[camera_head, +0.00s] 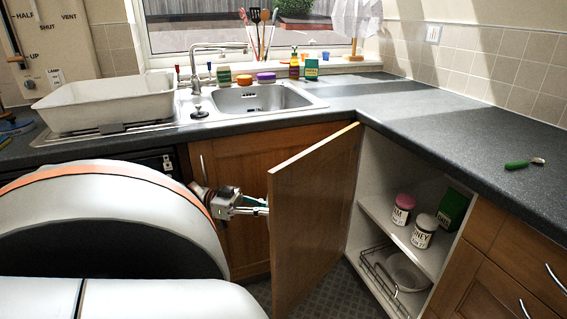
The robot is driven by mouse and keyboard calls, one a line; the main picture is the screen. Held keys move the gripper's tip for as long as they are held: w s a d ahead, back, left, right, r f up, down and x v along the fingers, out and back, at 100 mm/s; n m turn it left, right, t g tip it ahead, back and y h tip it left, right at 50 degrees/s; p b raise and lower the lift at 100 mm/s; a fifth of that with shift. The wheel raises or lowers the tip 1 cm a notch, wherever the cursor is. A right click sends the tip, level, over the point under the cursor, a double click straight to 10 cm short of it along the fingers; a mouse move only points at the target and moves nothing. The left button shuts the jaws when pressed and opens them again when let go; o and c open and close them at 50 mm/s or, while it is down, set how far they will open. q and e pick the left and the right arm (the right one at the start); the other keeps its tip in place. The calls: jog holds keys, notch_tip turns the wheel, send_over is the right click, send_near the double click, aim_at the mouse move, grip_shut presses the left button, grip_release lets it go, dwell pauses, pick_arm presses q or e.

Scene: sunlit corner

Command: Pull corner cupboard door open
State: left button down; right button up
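The corner cupboard door (312,210) stands wide open, swung out from the cupboard. Its plain wooden inner face is toward me and its free edge is at the left. My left gripper (262,207) is at the outer side of the door, close to the free edge. Its fingertips run in behind the door, so their gap and any handle there are hidden; I cannot tell whether they touch the door. The open cupboard (376,180) shows white walls and a shelf. My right gripper is not in view.
A pink-lidded jar (402,209), a white-lidded jar (424,231) and a green box (452,209) stand on the shelf, above a wire rack (381,272). Worktop (440,128) overhangs the cupboard. Drawers are at right; tiled floor (345,297) is clear in front.

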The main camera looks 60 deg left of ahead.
pick_arm(q)
jog(key=shift+s+a+f, duration=0.2)
jog(key=shift+s+a, duration=0.05)
jog(key=shift+a, duration=0.1)
jog(key=c, duration=2.4)
grip_release()
jog(key=shift+r, duration=0.2)
jog(key=shift+r, duration=5.2)
jog(key=shift+a, duration=0.1)
